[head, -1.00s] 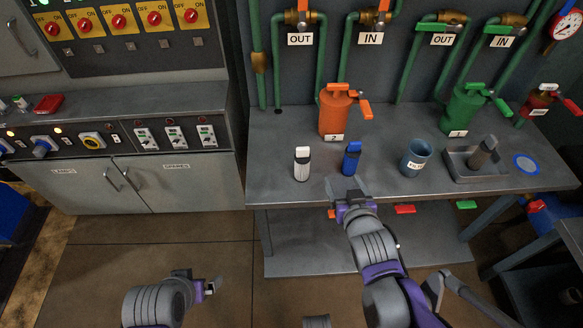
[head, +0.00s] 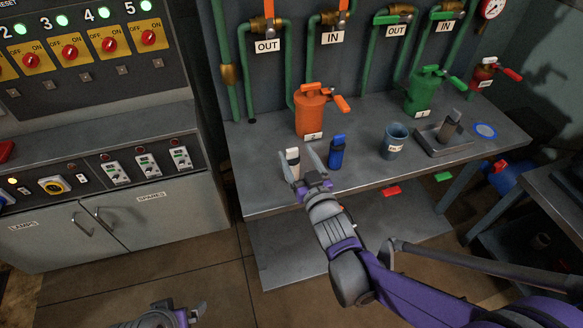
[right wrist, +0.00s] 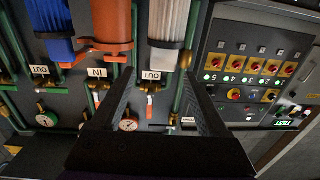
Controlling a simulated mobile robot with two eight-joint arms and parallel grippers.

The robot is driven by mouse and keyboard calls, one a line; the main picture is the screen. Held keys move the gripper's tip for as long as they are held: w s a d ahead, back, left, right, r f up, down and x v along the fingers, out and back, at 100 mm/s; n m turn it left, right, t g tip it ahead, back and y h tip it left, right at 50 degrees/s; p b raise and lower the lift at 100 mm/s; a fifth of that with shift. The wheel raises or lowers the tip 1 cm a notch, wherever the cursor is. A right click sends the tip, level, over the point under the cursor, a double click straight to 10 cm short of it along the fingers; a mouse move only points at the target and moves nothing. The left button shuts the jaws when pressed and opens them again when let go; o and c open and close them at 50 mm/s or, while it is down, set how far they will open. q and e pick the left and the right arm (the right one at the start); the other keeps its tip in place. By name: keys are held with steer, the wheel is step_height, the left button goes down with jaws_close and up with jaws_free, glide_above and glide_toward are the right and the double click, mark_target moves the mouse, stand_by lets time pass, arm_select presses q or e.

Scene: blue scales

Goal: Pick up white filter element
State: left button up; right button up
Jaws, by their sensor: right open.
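The white filter element (head: 293,157) stands upright on the grey workbench, with a white top and dark collar. My right gripper (head: 299,162) is open in front of it, with one finger overlapping its lower left in the head view. In the right wrist view the ribbed white element (right wrist: 172,22) appears upside down, beyond the open right gripper (right wrist: 160,85) and roughly in line with the gap between its fingers. No contact is clear. My left gripper (head: 195,312) is low at the bottom edge, only partly seen; its opening cannot be judged.
A blue filter element (head: 337,153) stands close to the right of my right gripper. An orange housing (head: 311,115) is behind. A grey cup (head: 394,141), a tray (head: 433,145) and a green housing (head: 422,92) stand farther right. The bench (head: 262,195) is bare at the front left.

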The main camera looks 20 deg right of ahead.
steer(key=w, duration=0.6)
steer(key=shift+w+a+f, duration=0.2)
steer(key=shift+a+f, duration=0.1)
steer(key=shift+a, duration=0.1)
jaws_close()
